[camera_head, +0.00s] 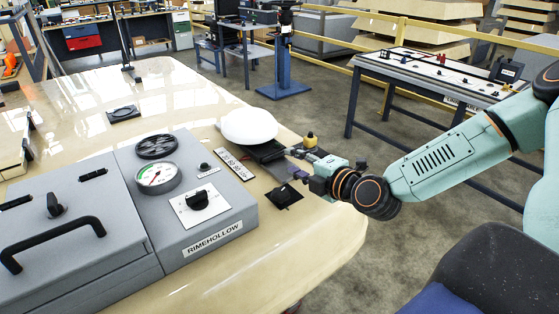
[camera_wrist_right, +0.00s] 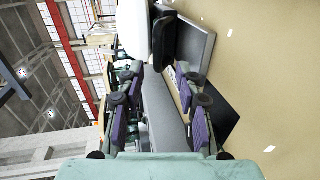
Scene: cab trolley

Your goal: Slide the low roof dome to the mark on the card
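The low roof dome (camera_head: 248,125) is a smooth white cap on a dark base (camera_head: 266,152), near the table's right edge. In the right wrist view the white dome (camera_wrist_right: 133,25) and its black base part (camera_wrist_right: 164,38) lie beyond the fingertips. My right gripper (camera_head: 284,162) reaches in from the right, close beside the base; contact cannot be told. A flat black square (camera_head: 284,196) lies on the table below the gripper. A white strip card with dark print (camera_head: 234,164) lies left of it. My left gripper is out of view.
A grey console (camera_head: 190,225) with gauge, knob and handle fills the left front. A small yellow-topped knob (camera_head: 309,139) stands near the gripper. A dark plate (camera_head: 123,113) lies farther back. Bare tabletop (camera_head: 190,90) is free behind the console.

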